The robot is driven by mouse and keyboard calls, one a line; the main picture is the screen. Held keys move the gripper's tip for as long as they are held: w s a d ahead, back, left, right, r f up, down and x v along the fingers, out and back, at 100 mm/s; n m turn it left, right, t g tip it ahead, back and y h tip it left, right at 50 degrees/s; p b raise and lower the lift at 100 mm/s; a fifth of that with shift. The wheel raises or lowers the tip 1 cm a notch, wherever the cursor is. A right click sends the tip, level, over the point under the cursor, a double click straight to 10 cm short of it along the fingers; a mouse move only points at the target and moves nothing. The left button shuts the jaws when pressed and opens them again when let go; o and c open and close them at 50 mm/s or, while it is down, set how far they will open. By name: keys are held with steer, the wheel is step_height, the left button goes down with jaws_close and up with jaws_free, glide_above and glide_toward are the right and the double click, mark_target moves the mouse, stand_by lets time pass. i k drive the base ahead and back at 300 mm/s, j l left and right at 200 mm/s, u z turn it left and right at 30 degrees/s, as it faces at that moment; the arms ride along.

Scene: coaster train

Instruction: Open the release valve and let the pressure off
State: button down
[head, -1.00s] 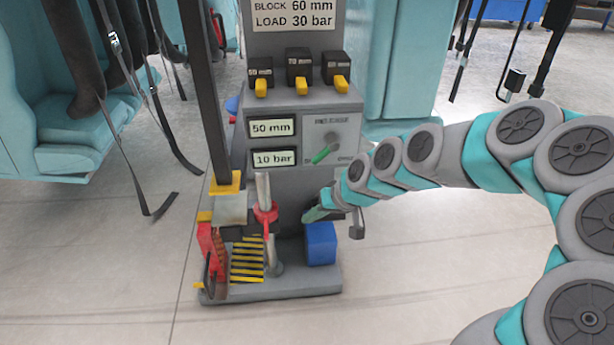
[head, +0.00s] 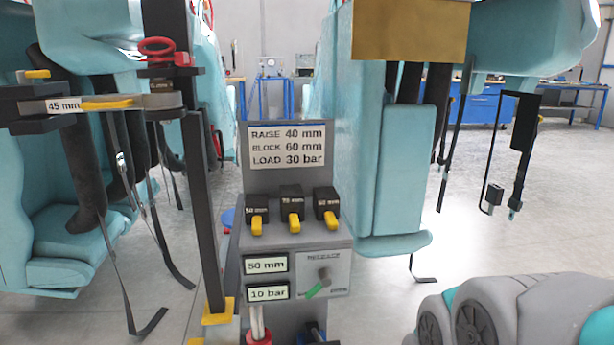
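The release valve (head: 323,275) is a small grey knob with a green lever on the panel of the grey stand, under a small label reading RELEASE. Its lever points down and to the left. The markings below it are too small to read surely. Left of it, one display (head: 266,265) reads 50 mm and another display (head: 268,293) reads 10 bar. My arm shows at the lower right, but my gripper is out of the picture. Nothing is seen touching the valve.
A sign (head: 287,146) reads RAISE 40 mm, BLOCK 60 mm, LOAD 30 bar. Three black blocks with yellow tabs (head: 292,205) stand below it. A dark post (head: 202,220) rises at left beside a 45 mm label (head: 63,105). Teal seats flank the stand; floor is open at right.

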mark_target(325, 278)
steer(key=k+l+z, duration=0.15)
steer(key=k+z, duration=0.15)
steer(key=k, duration=0.75)
